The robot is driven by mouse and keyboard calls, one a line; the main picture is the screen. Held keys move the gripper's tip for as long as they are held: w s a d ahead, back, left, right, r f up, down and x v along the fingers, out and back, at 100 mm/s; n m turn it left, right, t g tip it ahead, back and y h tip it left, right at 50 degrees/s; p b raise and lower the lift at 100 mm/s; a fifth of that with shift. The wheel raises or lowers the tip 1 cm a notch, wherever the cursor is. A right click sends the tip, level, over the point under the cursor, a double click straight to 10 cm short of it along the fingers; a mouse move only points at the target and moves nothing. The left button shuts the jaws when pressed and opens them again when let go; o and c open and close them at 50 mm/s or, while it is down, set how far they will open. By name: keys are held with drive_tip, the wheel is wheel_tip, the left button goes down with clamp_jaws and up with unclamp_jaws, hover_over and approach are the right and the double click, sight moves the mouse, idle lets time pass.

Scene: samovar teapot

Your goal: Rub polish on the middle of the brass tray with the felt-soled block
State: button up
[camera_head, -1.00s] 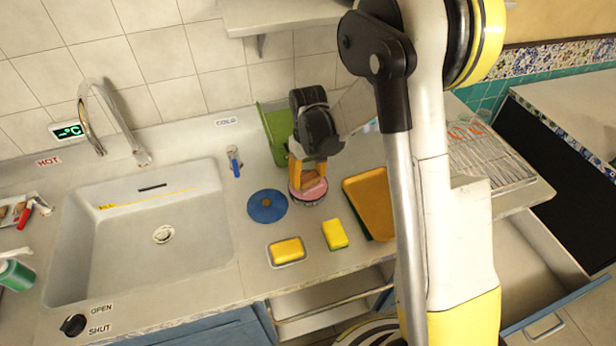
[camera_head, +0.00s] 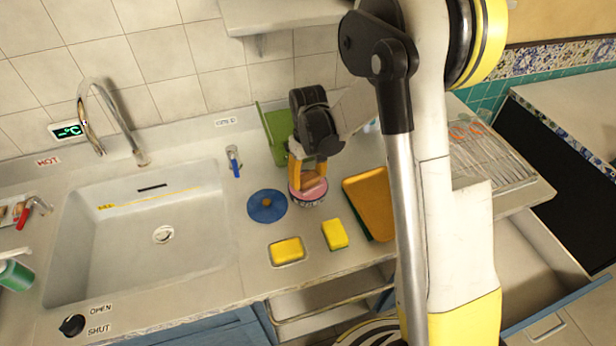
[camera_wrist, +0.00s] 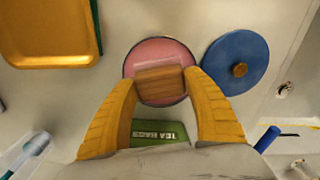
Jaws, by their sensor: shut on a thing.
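The brass tray (camera_head: 370,203) is a golden-yellow rectangle on the counter, right of my gripper; it also shows at the upper left of the wrist view (camera_wrist: 48,32). My gripper (camera_head: 308,178) is shut on the wooden block (camera_wrist: 160,86), with one finger at each end. The block is over the round tin with pink contents (camera_wrist: 158,50), left of the tray. The block's felt sole is hidden beneath it. I cannot tell whether the sole touches the pink surface.
A blue round lid with a knob (camera_head: 267,206) lies left of the tin. Two yellow sponges (camera_head: 287,251) (camera_head: 335,234) lie in front. A green tea-bag box (camera_head: 278,130) stands behind. The sink (camera_head: 150,240) is at left, a rack (camera_head: 485,155) at right.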

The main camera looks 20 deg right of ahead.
sight(308, 177)
drive_tip(key=shift+r+p, duration=2.15)
drive_tip(key=shift+r, duration=1.35)
drive_tip(key=shift+f, duration=0.1)
